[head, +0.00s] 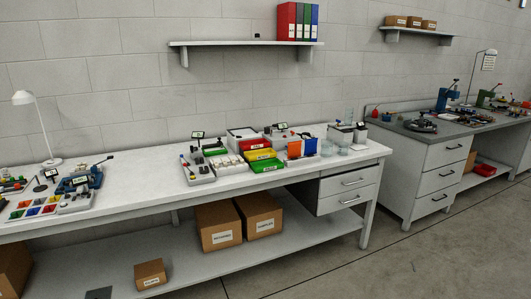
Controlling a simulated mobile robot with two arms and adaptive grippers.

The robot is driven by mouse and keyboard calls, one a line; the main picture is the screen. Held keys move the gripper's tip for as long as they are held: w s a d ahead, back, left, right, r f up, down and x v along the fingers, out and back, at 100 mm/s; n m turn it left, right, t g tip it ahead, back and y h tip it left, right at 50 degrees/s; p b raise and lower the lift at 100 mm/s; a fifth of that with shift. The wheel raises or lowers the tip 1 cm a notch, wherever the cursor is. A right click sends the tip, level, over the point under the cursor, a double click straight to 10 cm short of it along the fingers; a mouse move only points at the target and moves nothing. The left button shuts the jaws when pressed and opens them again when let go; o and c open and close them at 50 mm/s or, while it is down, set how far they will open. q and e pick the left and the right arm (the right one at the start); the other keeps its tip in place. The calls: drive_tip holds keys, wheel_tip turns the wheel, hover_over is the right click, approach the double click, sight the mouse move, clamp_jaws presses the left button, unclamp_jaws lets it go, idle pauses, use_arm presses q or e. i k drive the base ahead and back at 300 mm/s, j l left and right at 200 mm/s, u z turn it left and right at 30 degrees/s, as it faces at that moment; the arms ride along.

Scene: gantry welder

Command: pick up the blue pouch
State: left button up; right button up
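I cannot pick out the blue pouch with certainty. A small upright blue item (311,146) stands on the white workbench (130,189), right beside an orange item (294,150); it is too small to tell whether it is a pouch. Small blue pieces also lie among coloured ones on a tray (72,206) at the left end of the bench. Neither of my grippers is in view.
Red, yellow and green bins (263,160) stand left of the orange item. A white lamp (38,125) stands at the left. Cardboard boxes (218,225) sit on the lower shelf. A drawer unit (345,190) hangs under the bench's right end. Open floor (430,255) lies in front.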

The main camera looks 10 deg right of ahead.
sight(310, 148)
drive_tip(key=i+l+u, duration=0.3)
drive_tip(key=l+u, duration=0.25)
drive_tip(key=i+l+u, duration=0.15)
drive_tip(key=l+u, duration=0.15)
drive_tip(key=l, duration=0.2)
drive_tip(key=l+u, duration=0.3)
drive_tip(key=i+l+u, duration=0.1)
drive_tip(key=l+u, duration=0.2)
drive_tip(key=l, duration=0.25)
